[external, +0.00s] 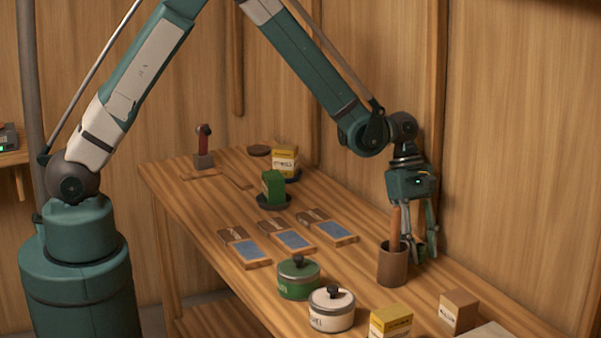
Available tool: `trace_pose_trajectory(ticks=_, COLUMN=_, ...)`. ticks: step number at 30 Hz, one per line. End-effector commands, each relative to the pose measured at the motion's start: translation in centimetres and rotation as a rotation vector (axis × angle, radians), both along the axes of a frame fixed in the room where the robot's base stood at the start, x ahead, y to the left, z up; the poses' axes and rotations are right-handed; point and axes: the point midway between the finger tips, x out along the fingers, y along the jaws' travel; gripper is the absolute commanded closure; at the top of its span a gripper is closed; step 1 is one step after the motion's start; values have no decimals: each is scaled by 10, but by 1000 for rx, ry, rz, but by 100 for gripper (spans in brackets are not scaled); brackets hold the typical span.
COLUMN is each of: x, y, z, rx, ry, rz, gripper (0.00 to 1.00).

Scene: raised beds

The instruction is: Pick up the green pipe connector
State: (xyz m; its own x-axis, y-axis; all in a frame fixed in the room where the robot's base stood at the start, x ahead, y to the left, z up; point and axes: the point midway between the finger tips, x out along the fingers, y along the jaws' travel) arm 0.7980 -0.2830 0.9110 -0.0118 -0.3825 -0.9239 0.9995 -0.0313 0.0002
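My gripper (422,246) points straight down at the right side of the wooden bench, close to the back wall. Its fingers reach down just behind and right of a brown pot. A small green piece (420,251), which looks like the green pipe connector, shows low between the fingertips. It is small and partly hidden by the fingers and the pot. I cannot tell whether the fingers touch it or stand apart around it.
The brown pot (392,266) with an upright wooden handle stands right beside my gripper. A green lidded tin (298,280), a white lidded tin (331,312), a yellow box (391,322) and a brown box (458,311) are nearer. Framed blue panels (290,240) lie left.

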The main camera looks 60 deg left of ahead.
Motion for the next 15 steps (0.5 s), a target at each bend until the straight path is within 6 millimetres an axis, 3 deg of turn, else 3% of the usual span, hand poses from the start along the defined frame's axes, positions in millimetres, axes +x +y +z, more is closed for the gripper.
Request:
trace_pose_trajectory(ticks=7, x=0, y=0, z=0, rx=0, ry=0, rz=0, gripper=64)
trace_pose_trajectory(ticks=12, x=0, y=0, z=0, rx=0, ry=0, rz=0, gripper=87)
trace_pose_trajectory(ticks=15, x=0, y=0, z=0, rx=0, ry=0, rz=0, gripper=89)
